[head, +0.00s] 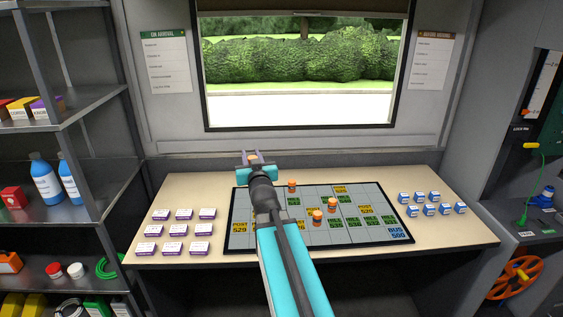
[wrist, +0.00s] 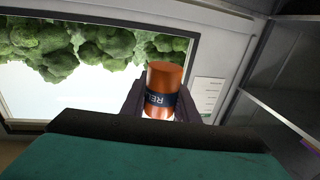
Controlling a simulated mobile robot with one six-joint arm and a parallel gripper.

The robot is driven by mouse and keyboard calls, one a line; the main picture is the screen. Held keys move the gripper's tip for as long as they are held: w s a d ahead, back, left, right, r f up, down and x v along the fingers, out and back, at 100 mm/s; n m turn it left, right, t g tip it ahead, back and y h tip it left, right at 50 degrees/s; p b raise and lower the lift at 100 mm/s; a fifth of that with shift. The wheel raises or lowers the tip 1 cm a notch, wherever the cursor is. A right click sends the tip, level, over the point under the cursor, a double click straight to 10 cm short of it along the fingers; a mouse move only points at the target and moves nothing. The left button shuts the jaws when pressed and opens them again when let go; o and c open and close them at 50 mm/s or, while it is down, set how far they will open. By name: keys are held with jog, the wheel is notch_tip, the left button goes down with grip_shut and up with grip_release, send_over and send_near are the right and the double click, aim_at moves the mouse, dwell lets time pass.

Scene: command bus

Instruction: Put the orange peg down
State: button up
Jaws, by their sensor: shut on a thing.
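My gripper (head: 254,157) is raised above the back edge of the table in the head view. It is shut on an orange peg (wrist: 165,76) with a dark lettered band, which shows between the two fingers in the wrist view. The peg looks clear of any surface. Three more orange pegs stand on the dark gridded board: one at its back edge (head: 292,186), one near the middle (head: 317,216) and one just to its right (head: 332,204). My arm hides part of the board (head: 372,235).
The board lies on a pale table (head: 455,232). Several white-and-purple blocks (head: 174,229) stand left of it, and several white-and-blue blocks (head: 432,209) stand right. A shelf rack (head: 75,130) is at the left. A window (head: 300,75) is behind the table.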

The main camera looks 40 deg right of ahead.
jog(key=w+a+r+n+y, duration=0.2)
jog(key=w+a+r+y, duration=0.1)
jog(key=a, duration=1.2)
jog(key=w+a+r+n+t+y, duration=0.1)
jog(key=w+a+r+n+y, duration=0.1)
jog(key=a, duration=1.3)
notch_tip(320, 180, up, 3)
jog(key=shift+w+a+y, duration=0.25)
jog(key=shift+w+y, duration=0.2)
jog(key=shift+y, duration=0.65)
jog(key=shift+a, duration=0.15)
